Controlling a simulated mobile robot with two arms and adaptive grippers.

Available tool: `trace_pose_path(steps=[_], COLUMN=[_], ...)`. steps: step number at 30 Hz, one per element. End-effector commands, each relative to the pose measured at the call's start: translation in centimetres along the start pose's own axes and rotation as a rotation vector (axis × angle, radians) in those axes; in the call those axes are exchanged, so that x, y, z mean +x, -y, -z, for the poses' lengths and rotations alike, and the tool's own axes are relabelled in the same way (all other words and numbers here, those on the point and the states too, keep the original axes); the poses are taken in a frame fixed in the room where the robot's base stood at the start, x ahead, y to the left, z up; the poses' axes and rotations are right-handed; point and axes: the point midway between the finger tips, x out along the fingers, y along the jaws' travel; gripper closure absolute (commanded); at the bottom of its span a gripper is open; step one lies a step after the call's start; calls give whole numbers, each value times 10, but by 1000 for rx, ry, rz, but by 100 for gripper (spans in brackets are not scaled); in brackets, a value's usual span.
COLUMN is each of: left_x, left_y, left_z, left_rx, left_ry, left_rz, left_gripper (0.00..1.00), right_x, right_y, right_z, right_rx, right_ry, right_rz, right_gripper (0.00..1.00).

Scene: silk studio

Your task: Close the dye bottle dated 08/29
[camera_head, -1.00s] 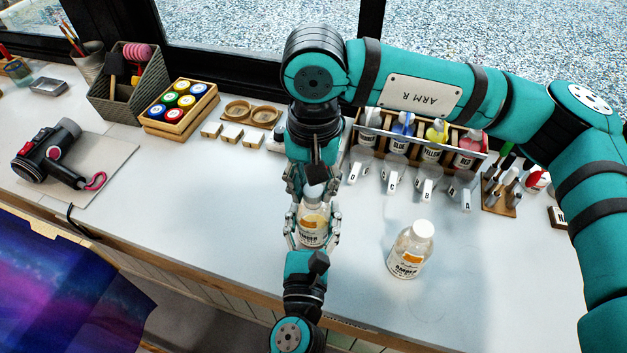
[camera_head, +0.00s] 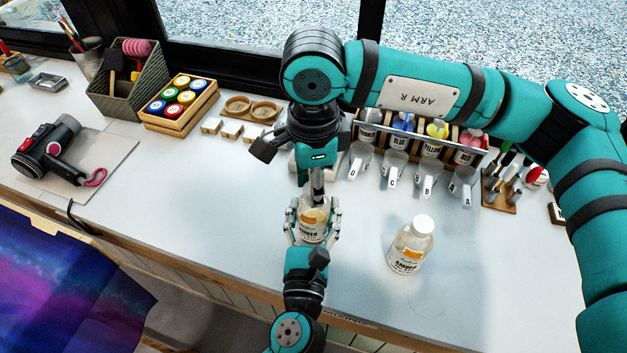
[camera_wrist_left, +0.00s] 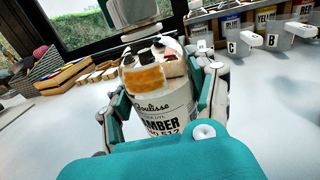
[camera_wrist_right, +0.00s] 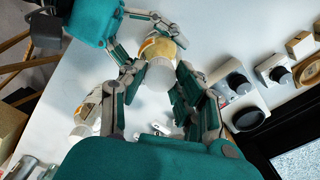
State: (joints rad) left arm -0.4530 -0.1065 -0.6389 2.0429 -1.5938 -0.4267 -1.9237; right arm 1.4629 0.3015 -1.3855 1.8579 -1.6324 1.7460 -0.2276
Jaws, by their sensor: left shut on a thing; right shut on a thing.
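An amber dye bottle (camera_head: 313,230) stands upright near the table's front edge. My left gripper (camera_head: 313,213) is shut around its body; the left wrist view shows its label (camera_wrist_left: 168,112) between the fingers. My right gripper (camera_head: 316,188) points down from above and is shut on a white cap (camera_wrist_right: 157,76) at the bottle's top. I cannot tell whether the cap is fully seated on the neck. A second amber bottle (camera_head: 409,250), with a white cap on, stands apart to the right. I cannot read a date on either bottle.
A rack of dye bottles (camera_head: 432,138) stands at the back, with several lettered scoops (camera_head: 426,178) before it. A tool stand (camera_head: 500,190) is at the right. A wooden box of coloured lids (camera_head: 180,105) and a hair dryer (camera_head: 50,155) are left. Table is clear around the second bottle.

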Motion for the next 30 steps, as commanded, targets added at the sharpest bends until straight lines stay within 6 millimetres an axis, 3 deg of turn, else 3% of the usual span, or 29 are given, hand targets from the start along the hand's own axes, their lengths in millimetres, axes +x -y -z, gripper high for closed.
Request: trace_pose_path(steps=[30], left_x=[0], left_y=[0], left_z=[1], left_rx=[1], left_ry=[-1], left_rz=[1], left_gripper=[100], right_x=[1], right_y=[1], right_z=[1], right_rx=[2504], right_ry=[-11], right_rz=[-2], right_gripper=[78])
